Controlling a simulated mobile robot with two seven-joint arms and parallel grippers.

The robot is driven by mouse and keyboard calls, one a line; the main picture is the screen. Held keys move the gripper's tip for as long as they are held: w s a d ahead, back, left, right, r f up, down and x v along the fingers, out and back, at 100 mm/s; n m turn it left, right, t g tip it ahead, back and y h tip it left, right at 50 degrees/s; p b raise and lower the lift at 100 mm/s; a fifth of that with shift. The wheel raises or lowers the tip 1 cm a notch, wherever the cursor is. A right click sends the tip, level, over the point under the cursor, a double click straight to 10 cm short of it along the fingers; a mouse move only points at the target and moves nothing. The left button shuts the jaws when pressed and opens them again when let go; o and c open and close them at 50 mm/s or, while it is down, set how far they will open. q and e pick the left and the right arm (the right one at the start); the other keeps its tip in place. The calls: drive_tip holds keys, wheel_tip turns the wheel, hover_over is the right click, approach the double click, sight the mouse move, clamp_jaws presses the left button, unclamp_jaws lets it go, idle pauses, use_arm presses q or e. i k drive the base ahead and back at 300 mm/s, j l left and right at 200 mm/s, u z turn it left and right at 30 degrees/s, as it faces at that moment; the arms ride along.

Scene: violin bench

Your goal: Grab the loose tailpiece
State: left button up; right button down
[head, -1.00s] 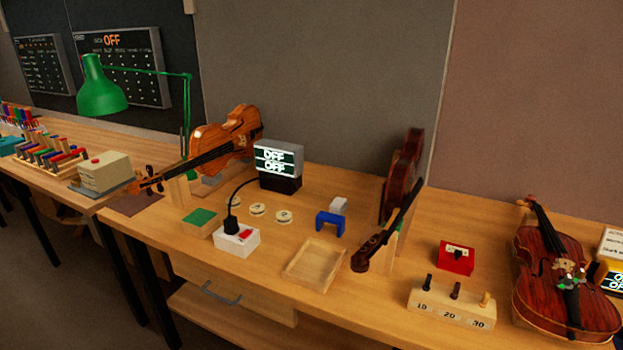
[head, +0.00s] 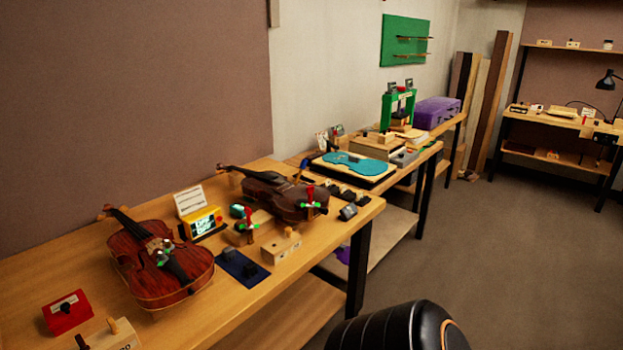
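I cannot make out a loose tailpiece for certain. A red-brown violin (head: 130,262) lies on its back on the bench at the left, with a dark tailpiece (head: 178,268) on its lower body and small green and white marks near it. A darker violin (head: 272,196) lies further along, with green and red clamp-like parts at its near end. A dark blue mat (head: 247,280) between them carries small black pieces (head: 228,254), too small to identify. Neither gripper shows; a black rounded link of mine is at the bottom.
A yellow device (head: 203,222) with a lit display stands between the violins, near a wooden block (head: 281,247). A red box (head: 66,313) is at the near left. A teal violin-shaped plate (head: 352,162) lies further back. Open floor (head: 500,250) is at the right.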

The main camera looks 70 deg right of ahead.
sight(302, 177)
drive_tip(key=l+z, duration=0.2)
drive_tip(key=z, duration=2)
drive_tip(key=i+l+u, duration=0.1)
drive_tip(key=u, duration=0.3)
drive_tip(key=l+u, duration=0.2)
drive_tip(key=u, duration=0.2)
drive_tip(key=i+l+u, duration=0.1)
drive_tip(key=l+u, duration=0.15)
drive_tip(key=u, duration=0.2)
drive_tip(key=l+u, duration=0.45)
drive_tip(key=l, duration=0.4)
drive_tip(key=l+u, duration=0.1)
drive_tip(key=l, duration=0.85)
drive_tip(key=k+l+u, duration=0.15)
drive_tip(key=l, duration=0.75)
